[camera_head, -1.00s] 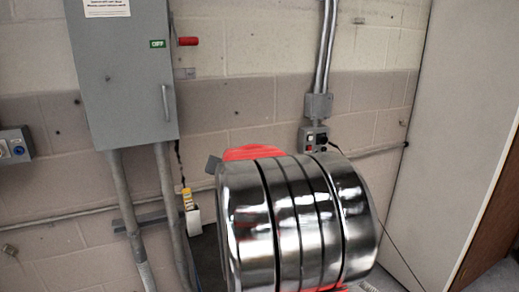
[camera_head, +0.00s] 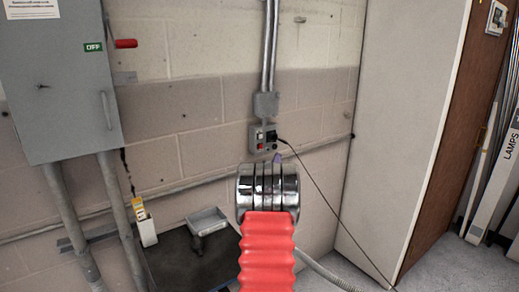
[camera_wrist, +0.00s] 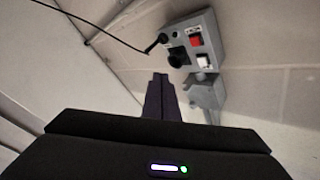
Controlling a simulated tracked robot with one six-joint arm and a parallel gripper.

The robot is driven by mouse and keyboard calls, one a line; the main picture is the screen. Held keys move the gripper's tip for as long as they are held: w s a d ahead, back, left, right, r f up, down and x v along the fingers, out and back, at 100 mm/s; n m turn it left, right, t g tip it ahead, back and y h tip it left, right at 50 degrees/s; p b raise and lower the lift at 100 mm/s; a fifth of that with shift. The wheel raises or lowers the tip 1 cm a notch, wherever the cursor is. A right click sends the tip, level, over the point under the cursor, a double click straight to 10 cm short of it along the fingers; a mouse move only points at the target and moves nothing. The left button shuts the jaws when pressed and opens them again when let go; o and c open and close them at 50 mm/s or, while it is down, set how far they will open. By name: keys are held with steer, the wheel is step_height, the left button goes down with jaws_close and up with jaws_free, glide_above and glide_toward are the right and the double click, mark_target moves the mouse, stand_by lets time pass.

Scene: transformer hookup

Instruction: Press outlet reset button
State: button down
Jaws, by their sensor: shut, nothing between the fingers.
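The grey outlet box (camera_head: 264,138) is on the wall below a conduit. It also shows in the wrist view (camera_wrist: 212,30), tilted, with a red button (camera_wrist: 196,41), a white button (camera_wrist: 203,61) and black sockets. A black plug (camera_wrist: 163,39) with a cord sits in one socket. I cannot tell which button is the reset. My gripper (camera_wrist: 160,76) is shut and empty, its tips pointing toward the box and appearing just below and left of it in the wrist view. In the head view the gripper tip (camera_head: 277,158) shows just below the box, mostly hidden behind my arm.
A grey cabinet (camera_head: 62,75) with a red lever (camera_head: 126,44) hangs at left. A small grey tray (camera_head: 208,221) stands low by the wall. The plug's black cord (camera_head: 330,204) runs down right. A tall pale panel (camera_head: 400,110) stands at right.

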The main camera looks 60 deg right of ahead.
stand_by(0.4)
steer(key=shift+w+d, duration=0.65)
steer(key=shift+w, duration=0.65)
steer(key=shift+w+d, duration=0.7)
steer(key=shift+w, duration=0.65)
steer(key=shift+w+d, duration=0.65)
steer(key=shift+w, duration=0.65)
steer(key=shift+w+d, duration=0.4)
steer(key=shift+w, duration=0.2)
steer(key=shift+s, duration=0.1)
stand_by(0.4)
steer(key=shift+s+a, duration=0.4)
steer(key=shift+s, duration=0.3)
steer(key=s, duration=0.1)
steer(key=s+a, duration=0.1)
steer(key=s, duration=0.1)
steer(key=s+a, duration=0.1)
steer(key=shift+s+a, duration=0.15)
steer(key=shift+s, duration=0.05)
stand_by(0.3)
